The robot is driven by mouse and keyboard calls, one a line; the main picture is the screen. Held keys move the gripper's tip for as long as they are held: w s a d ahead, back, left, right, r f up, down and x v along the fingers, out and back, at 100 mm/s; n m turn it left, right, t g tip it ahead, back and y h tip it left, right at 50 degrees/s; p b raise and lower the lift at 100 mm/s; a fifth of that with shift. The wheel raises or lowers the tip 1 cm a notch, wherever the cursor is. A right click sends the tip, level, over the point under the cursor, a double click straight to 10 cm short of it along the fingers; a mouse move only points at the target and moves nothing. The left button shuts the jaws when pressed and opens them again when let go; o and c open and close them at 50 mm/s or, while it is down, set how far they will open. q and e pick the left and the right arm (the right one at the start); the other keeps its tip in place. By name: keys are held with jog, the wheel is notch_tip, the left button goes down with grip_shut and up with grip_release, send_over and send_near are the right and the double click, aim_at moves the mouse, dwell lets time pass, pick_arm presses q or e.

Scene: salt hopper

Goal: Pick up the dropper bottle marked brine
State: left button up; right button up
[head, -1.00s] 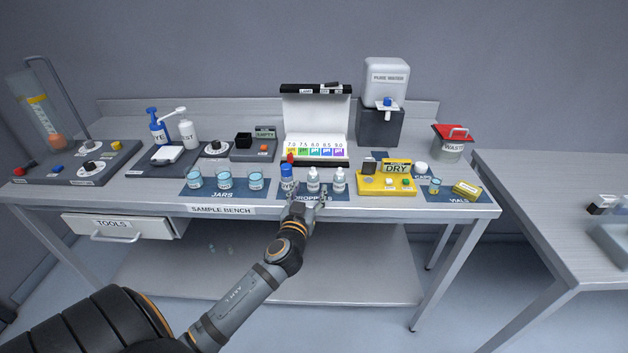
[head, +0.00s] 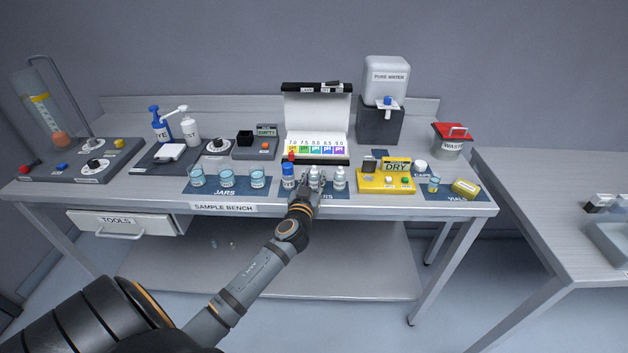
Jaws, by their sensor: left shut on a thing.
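Three dropper bottles stand in a row on the droppers mat (head: 338,194) at the bench front. The left one (head: 288,174) has a blue body and a red tip; the middle one (head: 314,176) and the right one (head: 339,177) are white with pale tops. Their labels are too small to read, so I cannot tell which is marked brine. My left gripper (head: 312,187) is shut on the middle bottle from the front, and its fingers hide the lower part. The bottle looks upright and still level with its neighbours. My right gripper is not in view.
Three glass jars (head: 227,178) stand to the left on the jars mat. A yellow DRY device (head: 385,183) is close on the right. The open colour chart case (head: 317,147) stands behind the bottles. A vial and a yellow block are further right.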

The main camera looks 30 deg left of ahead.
pick_arm(q)
grip_shut()
jog(key=shift+r, duration=0.55)
jog(key=s+d+r, duration=0.7)
jog(key=s+r, duration=0.5)
jog(key=shift+d+p, duration=0.15)
jog(key=shift+p, duration=0.15)
jog(key=shift+w, duration=0.1)
